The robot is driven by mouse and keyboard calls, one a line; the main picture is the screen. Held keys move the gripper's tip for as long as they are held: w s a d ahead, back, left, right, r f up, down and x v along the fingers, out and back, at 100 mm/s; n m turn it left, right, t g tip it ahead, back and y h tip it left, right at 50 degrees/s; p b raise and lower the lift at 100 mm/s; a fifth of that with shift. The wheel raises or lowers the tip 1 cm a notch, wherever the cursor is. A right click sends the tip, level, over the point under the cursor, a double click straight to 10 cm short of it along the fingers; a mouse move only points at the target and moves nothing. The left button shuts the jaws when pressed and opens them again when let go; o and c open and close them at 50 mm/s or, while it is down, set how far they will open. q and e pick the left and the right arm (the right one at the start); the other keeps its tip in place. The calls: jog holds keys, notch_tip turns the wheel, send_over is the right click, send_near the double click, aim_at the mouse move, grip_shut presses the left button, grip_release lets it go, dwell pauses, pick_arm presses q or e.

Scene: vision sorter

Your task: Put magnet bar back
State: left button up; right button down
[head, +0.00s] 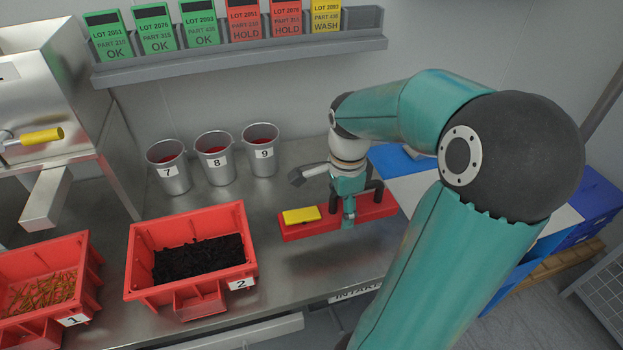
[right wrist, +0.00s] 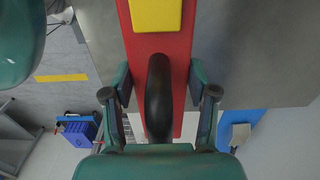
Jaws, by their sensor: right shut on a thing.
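The magnet bar is a long red bar (head: 292,233) with a yellow block (head: 300,215) on its left part and a black handle (right wrist: 158,100). It is at the right part of the metal counter in the head view. I cannot tell whether it rests on the counter or is held just above it. My right gripper (head: 348,217) is over the bar's middle, pointing down. In the right wrist view its fingers (right wrist: 160,85) are on both sides of the red bar, with the handle between them. My left gripper is in neither view.
Metal cups 7, 8 and 9 (head: 216,160) stand behind on the counter (head: 255,290). Red bin 2 (head: 145,285) with black pieces and red bin 1 (head: 50,325) are left. A card shelf (head: 240,57) hangs above. Blue containers (head: 595,208) are at the right.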

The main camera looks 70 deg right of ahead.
jog(key=p, duration=0.5)
send_over(313, 180)
jog(key=shift+s+a+f, duration=0.15)
jog(key=shift+s+f, duration=0.05)
jog(key=shift+f, duration=0.6)
notch_tip(313, 180, down, 4)
jog(key=shift+f+p, duration=0.1)
jog(key=shift+p, duration=0.5)
jog(key=shift+w+d+f+p, duration=0.2)
jog(key=shift+f+p, duration=0.1)
jog(key=shift+f, duration=0.25)
jog(key=shift+s, duration=0.1)
jog(key=shift+f, duration=0.15)
jog(key=shift+c, duration=1.6)
grip_release()
jog(key=shift+a, duration=0.1)
